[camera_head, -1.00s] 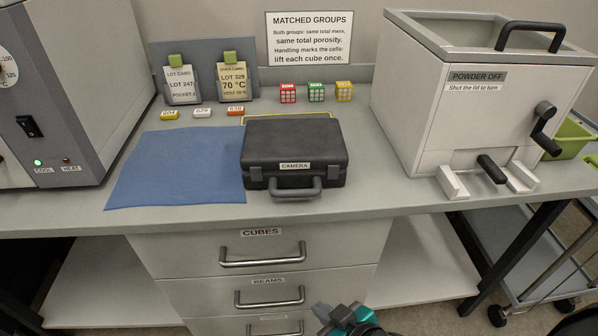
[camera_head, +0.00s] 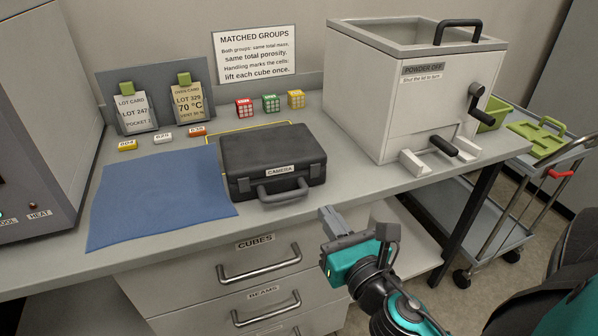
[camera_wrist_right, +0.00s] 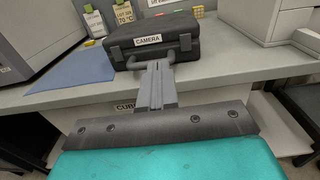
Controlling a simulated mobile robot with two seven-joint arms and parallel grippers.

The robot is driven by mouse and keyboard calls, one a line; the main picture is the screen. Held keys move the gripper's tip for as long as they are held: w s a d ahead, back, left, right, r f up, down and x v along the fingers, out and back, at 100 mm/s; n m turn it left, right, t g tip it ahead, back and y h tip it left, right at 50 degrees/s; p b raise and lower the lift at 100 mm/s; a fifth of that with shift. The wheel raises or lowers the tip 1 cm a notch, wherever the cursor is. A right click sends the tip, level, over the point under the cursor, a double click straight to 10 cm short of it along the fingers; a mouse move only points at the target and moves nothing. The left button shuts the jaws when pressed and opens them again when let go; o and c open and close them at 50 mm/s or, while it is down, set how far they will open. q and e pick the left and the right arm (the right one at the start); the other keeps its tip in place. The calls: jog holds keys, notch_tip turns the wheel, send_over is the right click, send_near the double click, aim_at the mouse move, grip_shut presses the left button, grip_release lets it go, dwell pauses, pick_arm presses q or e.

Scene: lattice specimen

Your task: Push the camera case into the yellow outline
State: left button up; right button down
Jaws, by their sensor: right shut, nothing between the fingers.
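The black camera case (camera_head: 273,158) lies flat on the grey bench, its handle and CAMERA label facing the front edge. In the right wrist view the case (camera_wrist_right: 153,40) stands ahead of the shut fingers (camera_wrist_right: 155,72). My left gripper is out of view.
A blue mat (camera_head: 160,195) lies left of the case. Small red, green and yellow cubes (camera_head: 270,103) stand behind it. A white powder box (camera_head: 415,90) with a crank stands at right. Drawers with bar handles (camera_head: 260,268) are below the bench edge.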

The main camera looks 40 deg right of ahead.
jog(key=p, duration=0.3)
send_near(293, 163)
jog(key=x, duration=0.5)
jog(key=shift+w+d, duration=0.1)
jog(key=shift+w, duration=0.1)
jog(key=shift+w+d+f, duration=0.1)
jog(key=shift+w+d, duration=0.05)
jog(key=shift+w, duration=0.55)
jog(key=shift+w, duration=0.25)
jog(key=b+x, duration=0.1)
jog(key=x, duration=1.3)
